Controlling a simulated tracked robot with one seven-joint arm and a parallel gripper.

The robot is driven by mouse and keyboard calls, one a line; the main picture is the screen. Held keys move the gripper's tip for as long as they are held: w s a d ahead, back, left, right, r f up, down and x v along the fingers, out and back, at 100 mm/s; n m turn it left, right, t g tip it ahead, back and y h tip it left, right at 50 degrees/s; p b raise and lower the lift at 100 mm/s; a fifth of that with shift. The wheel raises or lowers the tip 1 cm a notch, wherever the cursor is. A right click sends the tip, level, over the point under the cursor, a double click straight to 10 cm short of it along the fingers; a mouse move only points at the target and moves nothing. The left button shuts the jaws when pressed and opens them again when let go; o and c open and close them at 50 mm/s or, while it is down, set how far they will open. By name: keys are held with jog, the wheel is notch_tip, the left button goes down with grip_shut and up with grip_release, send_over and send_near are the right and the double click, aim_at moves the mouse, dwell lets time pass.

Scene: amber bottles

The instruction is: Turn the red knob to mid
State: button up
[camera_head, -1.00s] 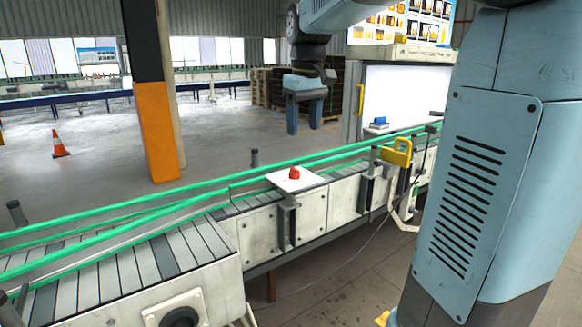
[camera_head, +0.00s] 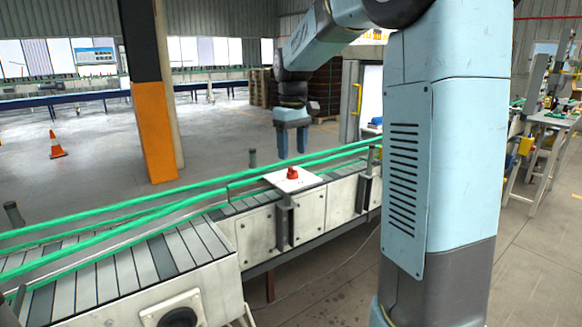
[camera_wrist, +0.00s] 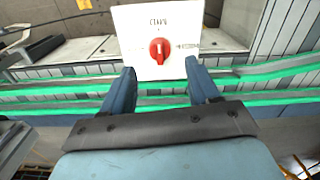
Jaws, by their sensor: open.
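The red knob (camera_head: 292,172) sits on a white square panel (camera_head: 280,184) fixed at the side of the conveyor. In the wrist view the knob (camera_wrist: 159,51) is upright at the middle of the panel (camera_wrist: 133,20), with dark lettering above it and to its right. My gripper (camera_head: 292,155) points down over the conveyor, above the panel. In the wrist view my gripper (camera_wrist: 160,72) has its two blue fingers apart and empty, one to each side of the knob in the picture. The fingers look clear of the knob.
The conveyor (camera_head: 170,255) runs along the front with green guard rails (camera_head: 120,213) beside the panel. An orange and black pillar (camera_head: 155,130) stands behind it, and an orange cone (camera_head: 56,145) is at the far left. The floor behind the conveyor is mostly clear.

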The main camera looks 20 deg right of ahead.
aim_at(292, 168)
jog(key=shift+f, duration=2.9)
jog(key=shift+c, duration=0.3)
jog(key=c, duration=1)
jog(key=shift+m, duration=0.7)
jog(key=o, duration=1.1)
jog(key=shift+c, duration=0.2)
jog(key=shift+r, duration=0.15)
